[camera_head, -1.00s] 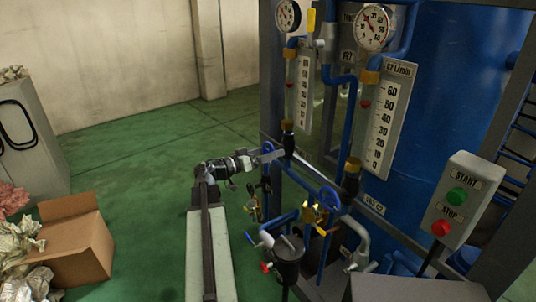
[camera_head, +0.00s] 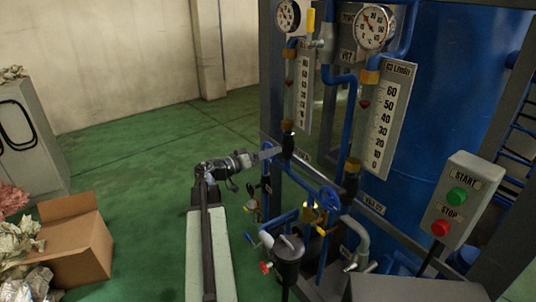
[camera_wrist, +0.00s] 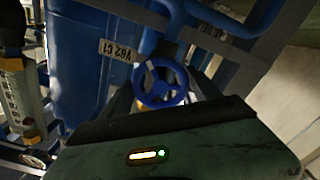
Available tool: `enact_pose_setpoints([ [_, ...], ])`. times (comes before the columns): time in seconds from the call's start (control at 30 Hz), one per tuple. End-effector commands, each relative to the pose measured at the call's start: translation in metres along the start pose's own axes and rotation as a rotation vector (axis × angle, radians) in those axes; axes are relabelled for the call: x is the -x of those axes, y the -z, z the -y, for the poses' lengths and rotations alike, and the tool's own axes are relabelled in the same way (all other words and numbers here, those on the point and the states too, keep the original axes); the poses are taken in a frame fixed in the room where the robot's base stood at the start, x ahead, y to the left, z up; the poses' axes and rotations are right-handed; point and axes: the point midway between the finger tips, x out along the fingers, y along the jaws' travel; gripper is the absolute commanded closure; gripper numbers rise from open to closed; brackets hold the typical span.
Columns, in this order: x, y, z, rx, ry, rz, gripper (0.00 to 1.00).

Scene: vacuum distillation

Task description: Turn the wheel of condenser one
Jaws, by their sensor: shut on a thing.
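The condenser one wheel, a small blue handwheel (camera_wrist: 162,83), is near the middle of the wrist view, just below a tag (camera_wrist: 117,50) reading V62 C1. In the head view only a bit of this wheel (camera_head: 267,146) shows beside the pipes. My gripper (camera_head: 270,152) reaches right to it from the left. In the wrist view, its dark fingers lie on either side of the wheel, shut on it. The exact contact is too dark and small to make out.
A second blue wheel (camera_head: 330,199) stands nearer, with a V63 C2 tag (camera_head: 373,204). Frame bars and pipes crowd the right side. A start/stop box (camera_head: 459,205) is at the right. A cardboard box (camera_head: 82,247) lies left. Green floor behind my arm is clear.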

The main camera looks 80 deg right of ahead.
Motion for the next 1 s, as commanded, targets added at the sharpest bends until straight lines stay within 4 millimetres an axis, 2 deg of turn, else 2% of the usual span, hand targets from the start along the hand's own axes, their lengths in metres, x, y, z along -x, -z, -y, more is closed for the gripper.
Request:
enact_pose_setpoints([
  [0.03,0.0,0.0,0.0,-0.001,-0.001,0.001,0.26],
  [0.1,0.0,0.0,0.0,-0.001,-0.001,0.001,0.06],
  [0.47,0.005,0.0,0.0,-0.002,0.001,0.0,0.06],
  [0.8,0.066,0.0,0.0,-0.002,0.002,-0.001,0.06],
  [1.0,0.079,0.0,0.0,-0.002,0.0,0.0,0.06],
])
